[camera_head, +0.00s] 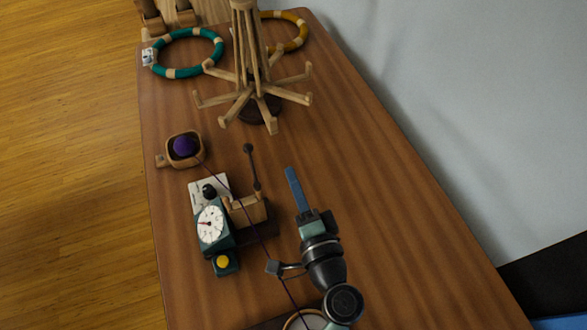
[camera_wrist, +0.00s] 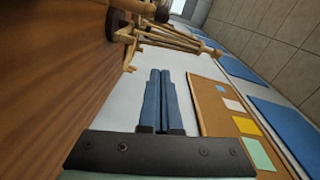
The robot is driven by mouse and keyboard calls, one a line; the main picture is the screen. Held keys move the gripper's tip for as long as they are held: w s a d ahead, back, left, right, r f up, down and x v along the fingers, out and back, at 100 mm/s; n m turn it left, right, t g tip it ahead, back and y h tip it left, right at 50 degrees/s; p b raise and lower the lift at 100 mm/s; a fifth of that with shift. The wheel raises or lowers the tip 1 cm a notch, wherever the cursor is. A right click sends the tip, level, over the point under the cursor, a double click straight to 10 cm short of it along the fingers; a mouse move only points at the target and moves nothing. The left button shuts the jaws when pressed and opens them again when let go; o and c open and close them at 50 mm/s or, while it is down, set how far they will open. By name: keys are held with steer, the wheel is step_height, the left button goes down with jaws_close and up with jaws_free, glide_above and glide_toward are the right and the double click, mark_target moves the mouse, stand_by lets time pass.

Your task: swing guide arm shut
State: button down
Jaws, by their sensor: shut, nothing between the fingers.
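The teal yarn meter (camera_head: 213,228) with a white dial stands on the table, left of my gripper. A thin dark rod with a round knob (camera_head: 249,168), which looks like the guide arm, sticks out from the wooden block (camera_head: 248,211) toward the table's far end. A dark purple yarn (camera_head: 236,203) runs from the ball past the meter to the front. My gripper (camera_head: 290,172) is shut and empty, to the right of the rod and apart from it. Its blue fingers lie together in the wrist view (camera_wrist: 161,76). The arm's joint at the block is too small to make out.
A wooden bowl (camera_head: 169,161) holds the purple yarn ball (camera_head: 185,146). A wooden swift (camera_head: 245,85) with spread arms stands behind. A teal ring (camera_head: 219,51) and a yellow ring (camera_head: 299,31) lie at the far end. The table (camera_head: 370,200) is clear on the right, beside the wall.

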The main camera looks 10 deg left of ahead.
mark_target(252, 166)
steer(key=w+a+f+p, duration=0.1)
steer(key=w+a, duration=0.4)
steer(key=a, duration=0.2)
steer(key=shift+a, duration=0.3)
steer(key=shift+w+f, duration=0.1)
